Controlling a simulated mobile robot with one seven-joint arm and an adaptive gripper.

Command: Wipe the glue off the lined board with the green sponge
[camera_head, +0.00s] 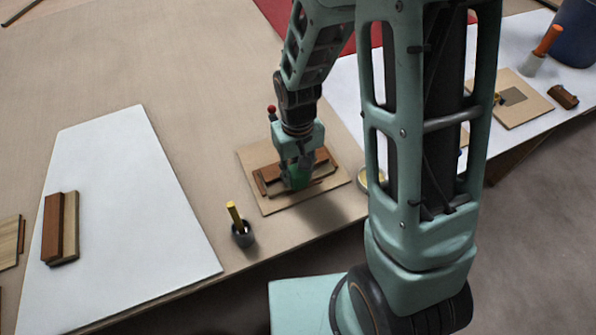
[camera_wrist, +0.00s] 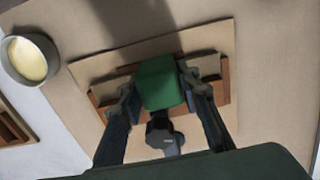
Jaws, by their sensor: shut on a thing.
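My gripper (camera_head: 294,176) is shut on the green sponge (camera_wrist: 160,82), with one finger on each side of it. The sponge also shows in the head view (camera_head: 297,178), low over a tan board (camera_head: 275,207) with brown wooden strips (camera_head: 268,173) on it. In the wrist view the sponge lies between the strips (camera_wrist: 222,92) over the tan board (camera_wrist: 205,45). I cannot tell whether it touches the surface. No lines or glue can be made out on the board; its middle is hidden by the sponge and gripper.
A grey pot (camera_wrist: 30,58) of pale yellow stuff stands beside the board. A dark cup with a yellow handle (camera_head: 241,230) stands near the table's front edge. White sheet (camera_head: 125,200) with wood blocks lies left. Another tan board (camera_head: 512,97) lies right, beyond my arm.

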